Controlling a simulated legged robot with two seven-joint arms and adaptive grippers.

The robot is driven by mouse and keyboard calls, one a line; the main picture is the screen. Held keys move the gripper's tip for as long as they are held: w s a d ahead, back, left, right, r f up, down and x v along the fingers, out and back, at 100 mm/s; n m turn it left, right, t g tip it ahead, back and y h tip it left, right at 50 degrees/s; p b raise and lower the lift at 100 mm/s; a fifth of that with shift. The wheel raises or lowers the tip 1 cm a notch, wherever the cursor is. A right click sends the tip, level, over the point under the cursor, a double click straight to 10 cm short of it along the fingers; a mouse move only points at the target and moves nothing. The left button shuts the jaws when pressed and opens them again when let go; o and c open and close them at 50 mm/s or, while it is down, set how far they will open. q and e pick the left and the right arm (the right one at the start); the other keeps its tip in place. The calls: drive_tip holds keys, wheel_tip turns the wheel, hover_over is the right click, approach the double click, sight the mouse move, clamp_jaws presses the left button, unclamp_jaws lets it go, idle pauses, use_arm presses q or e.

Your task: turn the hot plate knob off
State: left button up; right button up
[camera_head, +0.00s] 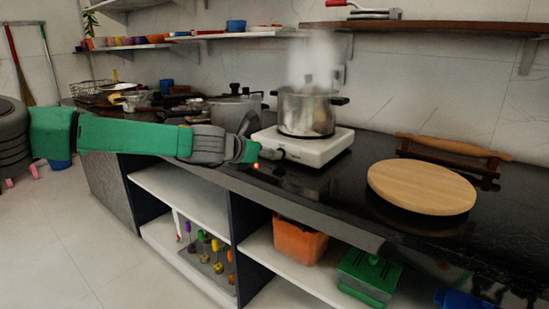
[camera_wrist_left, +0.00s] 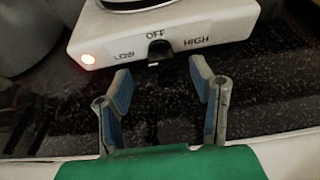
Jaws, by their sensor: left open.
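The white hot plate (camera_head: 318,148) stands on the black counter with a steaming metal pot (camera_head: 306,112) on it. In the left wrist view the hot plate front (camera_wrist_left: 220,25) shows LOW, OFF and HIGH labels and a lit red light (camera_wrist_left: 88,59). The dark knob (camera_wrist_left: 158,50) sits below OFF, with a small pale mark at its lower edge. My left gripper (camera_wrist_left: 160,78) is open and empty, its two fingers apart just in front of the knob, one to each side, not closed on it. In the head view my left gripper (camera_head: 252,140) is at the hot plate's left front.
A round wooden board (camera_head: 421,187) and a rolling pin (camera_head: 455,145) on a rack lie to the right. Another metal pot (camera_head: 236,105) stands behind my left gripper. Open shelves below the counter hold an orange bin (camera_head: 299,242) and a green box (camera_head: 368,275).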

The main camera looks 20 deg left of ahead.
sight(276, 167)
use_arm(q)
drive_tip(key=shift+x, duration=2)
drive_tip(key=shift+a, duration=0.15)
drive_tip(key=c, duration=1.1)
drive_tip(key=shift+c, duration=0.2)
drive_tip(key=shift+b, duration=0.4)
drive_tip(key=shift+d+m+t+y+b, duration=0.2)
drive_tip(key=shift+m+t+y+b, duration=0.1)
drive_tip(key=shift+m+y+b, duration=0.55)
drive_tip(key=shift+s+d+f+m+t+y+b, duration=0.1)
drive_tip(key=shift+m+t+y+b, duration=0.15)
drive_tip(key=shift+m, duration=0.5)
drive_tip(key=shift+s+d+m+t+y+b, duration=0.15)
drive_tip(key=shift+m+t+y, duration=0.15)
drive_tip(key=shift+m, duration=0.4)
drive_tip(key=shift+w, duration=0.1)
